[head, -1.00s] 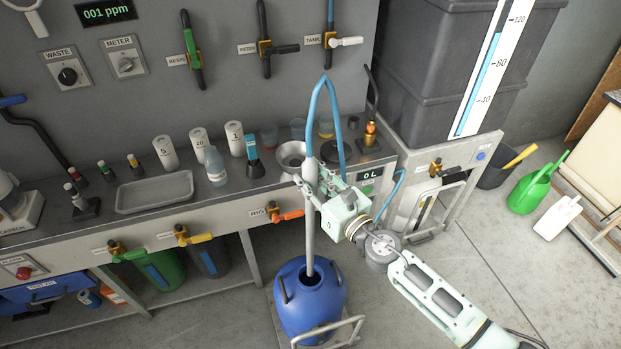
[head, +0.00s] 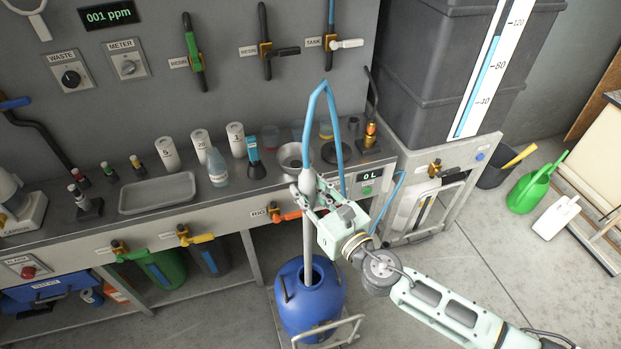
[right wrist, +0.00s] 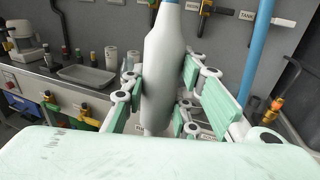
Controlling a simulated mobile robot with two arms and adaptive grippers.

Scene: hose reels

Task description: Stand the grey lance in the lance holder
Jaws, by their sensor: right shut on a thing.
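The grey lance (head: 308,228) is upright, with a thick grey upper body and a blue hose (head: 314,112) looping from its top. My right gripper (head: 308,195) is shut around that upper body; the right wrist view shows the fingers on both sides of the lance (right wrist: 163,80). The lower end of the lance runs down to the mouth of a blue drum (head: 309,298) on the floor and is hidden inside it. I cannot make out for sure which thing is the lance holder. My left gripper is not in view.
The bench (head: 225,201) behind carries a grey tray (head: 157,195), bottles, white canisters and a funnel (head: 291,158). A metal cart handle (head: 330,331) stands before the drum. A green watering can (head: 530,190) and a dark bucket are at the right. The floor at lower right is clear.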

